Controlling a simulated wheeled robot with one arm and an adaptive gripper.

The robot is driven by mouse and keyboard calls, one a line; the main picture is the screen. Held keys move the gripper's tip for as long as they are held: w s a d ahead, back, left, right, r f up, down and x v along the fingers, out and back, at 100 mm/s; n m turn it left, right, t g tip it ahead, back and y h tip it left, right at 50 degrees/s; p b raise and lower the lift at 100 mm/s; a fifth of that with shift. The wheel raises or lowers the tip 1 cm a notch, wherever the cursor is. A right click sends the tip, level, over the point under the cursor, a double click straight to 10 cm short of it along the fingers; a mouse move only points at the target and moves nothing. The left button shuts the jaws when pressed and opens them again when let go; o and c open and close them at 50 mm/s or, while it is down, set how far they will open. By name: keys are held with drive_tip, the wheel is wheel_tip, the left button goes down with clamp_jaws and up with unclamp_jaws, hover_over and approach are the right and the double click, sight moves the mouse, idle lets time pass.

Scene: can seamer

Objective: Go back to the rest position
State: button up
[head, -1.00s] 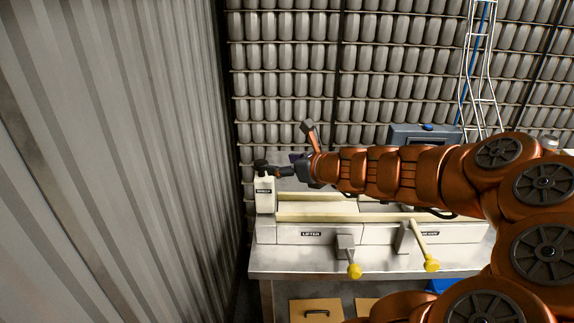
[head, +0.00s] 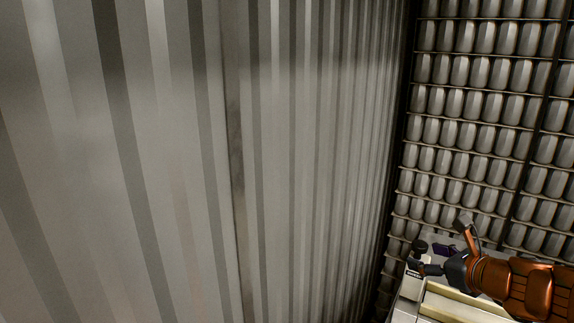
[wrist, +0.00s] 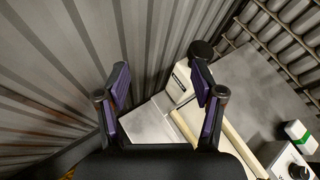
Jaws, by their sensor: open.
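My gripper (wrist: 160,90) is open and empty in the wrist view, its two purple-padded fingers spread apart over the left end of the bench. In the head view my gripper (head: 436,260) is at the lower right, close to the left end of the can seamer (head: 412,284). The white seamer also shows below and between the fingers in the wrist view (wrist: 184,80). A round black knob stands at its end, beside the right finger in the picture. Most of the seamer is outside the head view.
A corrugated metal wall (head: 180,160) fills the left and middle of the head view, close to the bench's left end. A rack of cans (head: 490,100) stands behind. In the wrist view a green-and-white block (wrist: 299,133) and a control box with a dial (wrist: 290,165) sit at the right.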

drive_tip(key=s+a+f+n+g+y, duration=0.1)
drive_tip(key=s+a+f+n+g, duration=0.2)
drive_tip(key=a+n, duration=0.35)
drive_tip(key=s+a+f+n+g+y, duration=0.1)
drive_tip(key=s+a+n+g, duration=0.2)
drive_tip(key=s+a+n, duration=0.4)
drive_tip(key=s+a+f+n+g+y, duration=0.1)
drive_tip(key=s+a+f+n+g, duration=0.15)
drive_tip(key=a+n, duration=0.4)
drive_tip(key=s+d+f+n+g+h, duration=0.1)
drive_tip(key=s+d+n+g+h, duration=0.1)
drive_tip(key=s+n, duration=0.3)
drive_tip(key=s+d+f+n+g+h, duration=0.2)
drive_tip(key=s+n+g+h, duration=0.2)
drive_tip(key=s, duration=0.8)
drive_tip(key=shift+s+d+n+h, duration=0.2)
drive_tip(key=shift+d+n+h, duration=0.1)
drive_tip(key=shift+n, duration=0.6)
